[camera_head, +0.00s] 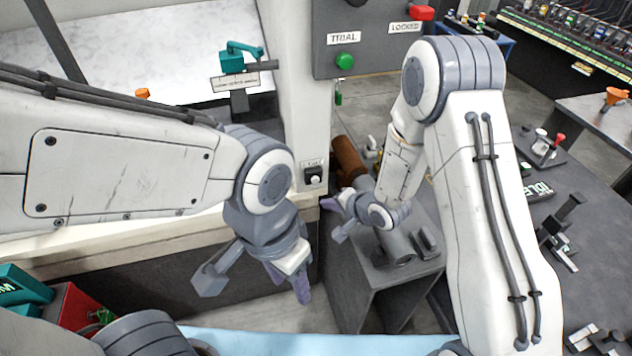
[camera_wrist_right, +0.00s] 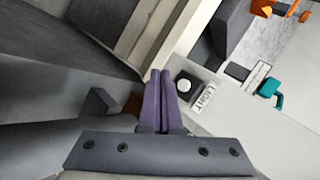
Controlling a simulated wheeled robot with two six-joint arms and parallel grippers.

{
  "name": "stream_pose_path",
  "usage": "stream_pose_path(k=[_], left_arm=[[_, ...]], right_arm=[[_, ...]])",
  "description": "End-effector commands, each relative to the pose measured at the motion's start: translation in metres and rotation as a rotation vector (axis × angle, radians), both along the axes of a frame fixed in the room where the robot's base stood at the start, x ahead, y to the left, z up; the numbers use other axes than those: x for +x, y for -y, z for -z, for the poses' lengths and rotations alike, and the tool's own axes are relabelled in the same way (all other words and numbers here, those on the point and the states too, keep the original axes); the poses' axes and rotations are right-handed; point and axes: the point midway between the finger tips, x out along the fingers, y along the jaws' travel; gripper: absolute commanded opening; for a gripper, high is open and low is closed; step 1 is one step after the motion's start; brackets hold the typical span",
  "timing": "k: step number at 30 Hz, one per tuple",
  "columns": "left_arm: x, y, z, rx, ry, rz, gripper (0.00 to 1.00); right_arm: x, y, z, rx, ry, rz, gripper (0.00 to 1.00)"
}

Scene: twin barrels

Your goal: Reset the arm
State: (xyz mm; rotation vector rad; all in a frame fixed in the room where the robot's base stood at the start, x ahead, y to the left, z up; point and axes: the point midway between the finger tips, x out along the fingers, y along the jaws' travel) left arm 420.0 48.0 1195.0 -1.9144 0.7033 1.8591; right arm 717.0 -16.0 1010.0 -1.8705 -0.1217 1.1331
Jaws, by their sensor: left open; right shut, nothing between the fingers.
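My left gripper (camera_head: 288,280) hangs at the lower middle of the head view, fingers pointing down, open and empty in front of the wooden ledge. My right gripper (camera_head: 331,203) is farther up and to the right, beside the white post, with its purple fingers pointing left. In the right wrist view its fingers (camera_wrist_right: 160,88) lie together, shut with nothing between them. The tips appear close to a button panel labelled LIGHT (camera_wrist_right: 184,86) in that view. I cannot tell whether they touch it. The panel also shows in the head view (camera_head: 314,176).
A grey panel with a green button (camera_head: 345,61) and a red block (camera_head: 421,13) is at the top. A grey pedestal (camera_head: 349,270) stands below my right gripper, with a brown cylinder (camera_head: 348,157) behind. A dark table (camera_head: 590,240) with small fixtures lies right. A teal device (camera_head: 232,62) stands upper left.

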Motion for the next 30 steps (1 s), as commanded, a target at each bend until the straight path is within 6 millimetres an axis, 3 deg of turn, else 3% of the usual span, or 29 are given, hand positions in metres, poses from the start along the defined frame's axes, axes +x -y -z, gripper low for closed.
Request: stream_pose_path(k=[16, 21, 26, 30], left_arm=[[0.000, 0.000, 0.000, 0.000, 0.000, 0.002, 0.50], [0.000, 0.000, 0.007, 0.000, 0.000, 0.002, 0.50], [0.000, 0.000, 0.020, 0.000, 0.000, 0.002, 0.50], [0.000, 0.000, 0.030, 0.000, 0.000, 0.002, 0.50]], right_arm=[[-0.003, 0.000, -0.001, -0.006, 0.002, -0.004, 0.00], [-0.008, -0.002, -0.017, -0.157, 0.031, -0.079, 0.00], [-0.041, -0.001, -0.050, -0.443, 0.044, -0.249, 0.00], [-0.094, 0.003, -0.079, -0.650, 0.006, -0.446, 0.00]])
